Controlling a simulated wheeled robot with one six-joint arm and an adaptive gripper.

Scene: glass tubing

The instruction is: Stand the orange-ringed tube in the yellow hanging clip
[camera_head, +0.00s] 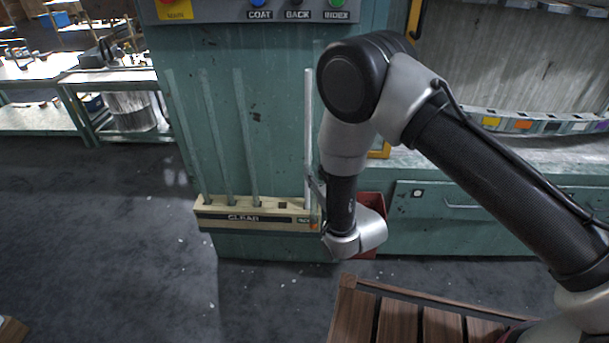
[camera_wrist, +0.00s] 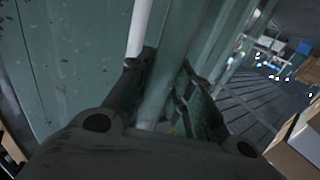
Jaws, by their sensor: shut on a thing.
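My gripper (camera_head: 317,190) is low beside the right end of the wooden rack, partly hidden by my wrist. In the wrist view its fingers (camera_wrist: 163,78) are closed around a translucent greenish glass tube (camera_wrist: 166,88), held at a slant in that picture. A faint clear tube (camera_head: 319,75) shows upright beside the white rod in the head view. My arm hides part of that area.
The wooden rack (camera_head: 245,208) marked CLEAR holds several upright glass tubes and a white rod (camera_head: 308,120). The rod also shows close to the left finger in the wrist view (camera_wrist: 140,28). A red bin (camera_head: 372,205) stands behind my wrist. A slatted wooden surface (camera_head: 400,318) lies in front.

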